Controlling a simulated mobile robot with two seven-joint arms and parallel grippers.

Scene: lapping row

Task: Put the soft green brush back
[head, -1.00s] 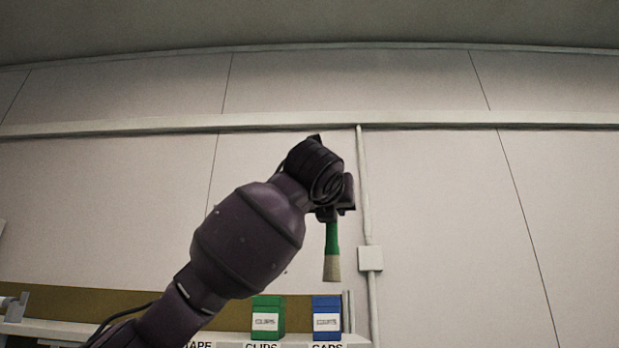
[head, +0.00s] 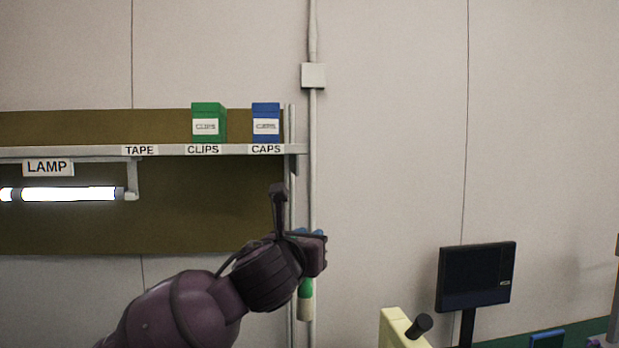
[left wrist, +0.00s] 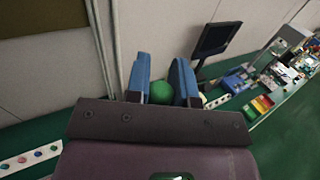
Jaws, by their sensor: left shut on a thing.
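The green brush (head: 306,289) hangs below my left gripper in the head view, its green handle up and pale bristle end down. My left gripper (head: 310,238) is shut on it, in front of the wall, lower than the shelf and just right of its end. In the left wrist view the round green end of the brush (left wrist: 161,92) shows between the two blue fingers of my left gripper (left wrist: 163,82). The rest of the brush is hidden there. My right gripper is not in view.
A shelf (head: 170,151) holds a green CLIPS box (head: 208,122) and a blue CAPS box (head: 265,122); above the TAPE label is empty. A lit lamp (head: 70,194) hangs below. A dark monitor (head: 476,276) and a cream machine part (head: 398,325) stand right.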

